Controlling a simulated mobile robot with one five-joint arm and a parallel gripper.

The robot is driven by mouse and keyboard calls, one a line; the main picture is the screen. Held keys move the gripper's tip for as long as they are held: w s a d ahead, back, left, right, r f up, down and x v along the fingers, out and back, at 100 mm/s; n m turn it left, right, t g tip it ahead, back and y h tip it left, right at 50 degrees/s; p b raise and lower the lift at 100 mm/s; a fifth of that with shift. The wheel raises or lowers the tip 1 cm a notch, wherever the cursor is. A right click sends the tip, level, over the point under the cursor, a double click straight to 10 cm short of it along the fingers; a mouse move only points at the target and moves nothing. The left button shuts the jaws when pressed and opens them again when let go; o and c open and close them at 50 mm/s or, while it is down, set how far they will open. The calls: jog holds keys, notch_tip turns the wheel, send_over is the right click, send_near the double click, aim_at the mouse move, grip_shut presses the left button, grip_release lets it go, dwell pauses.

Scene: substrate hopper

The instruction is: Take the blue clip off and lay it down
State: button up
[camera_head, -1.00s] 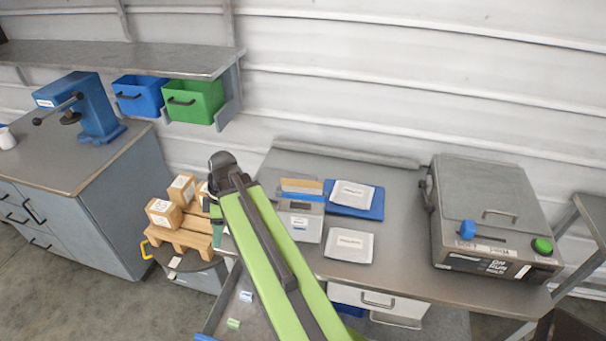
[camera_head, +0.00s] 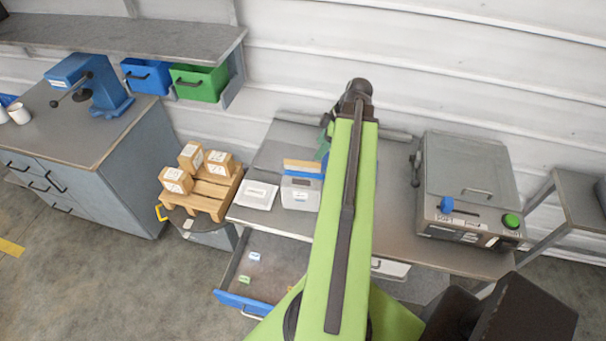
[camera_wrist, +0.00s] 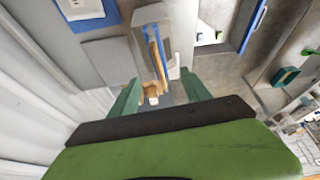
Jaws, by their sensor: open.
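A grey box (camera_head: 300,194) stands on the grey table (camera_head: 395,232), with a tan strip (camera_head: 303,166) across its back. A narrow blue strip beside the tan one looks like the blue clip (camera_wrist: 151,13); the wrist view shows it running along the box top. In the head view my arm hides most of the gripper, which is behind and right of the box.
A white packet (camera_head: 258,195) lies left of the box. A grey machine (camera_head: 468,180) with a blue knob and green button stands right. An open drawer (camera_head: 262,262) juts out at the front. Cartons on a pallet (camera_head: 212,190) stand left. The wall is close behind.

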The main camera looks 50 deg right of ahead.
aim_at(304, 168)
jog(key=b+x, duration=0.6)
jog(key=x, duration=0.2)
jog(key=shift+d+f+b, duration=0.1)
jog(key=shift+f+b, duration=0.2)
jog(key=shift+f, duration=0.1)
jog(key=shift+w+f, duration=0.2)
jog(key=shift+w, duration=0.05)
jog(key=b+x, duration=0.5)
jog(key=shift+w, duration=0.25)
jog(key=shift+r, duration=0.15)
jog(key=shift+c, duration=0.2)
grip_shut()
